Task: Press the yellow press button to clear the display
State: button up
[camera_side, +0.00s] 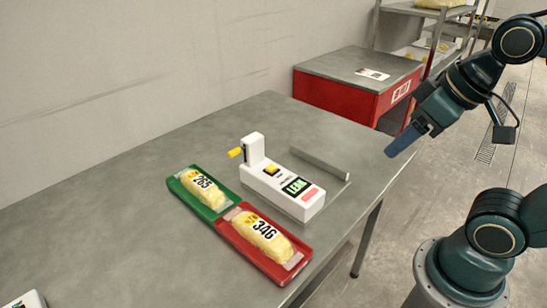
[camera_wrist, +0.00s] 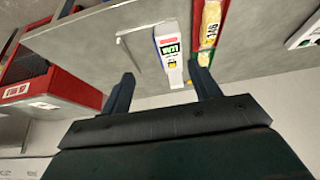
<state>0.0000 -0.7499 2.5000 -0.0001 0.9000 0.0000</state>
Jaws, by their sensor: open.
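A white device (camera_side: 278,185) stands on the grey table, with a yellow press button (camera_side: 271,170) on its top and a lit green display (camera_side: 296,186) showing dark characters I cannot read surely. A raised post at its far end carries a yellow lever (camera_side: 236,152). In the wrist view the device (camera_wrist: 168,32) appears beyond the fingers, with its display (camera_wrist: 171,48) and the yellow button (camera_wrist: 173,64) partly visible. My gripper (camera_side: 403,140) is open and empty, raised at the table's right end, well apart from the device; its two fingers (camera_wrist: 160,70) show in the wrist view.
A green tray (camera_side: 224,206) with a packet marked 265 and a red tray (camera_side: 302,262) with a packet marked 346 lie left of the device. A low grey bar (camera_side: 320,162) stands right of it. A red cabinet (camera_side: 340,96) stands behind. The left table is mostly clear.

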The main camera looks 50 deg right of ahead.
grip_shut()
dwell(1.5)
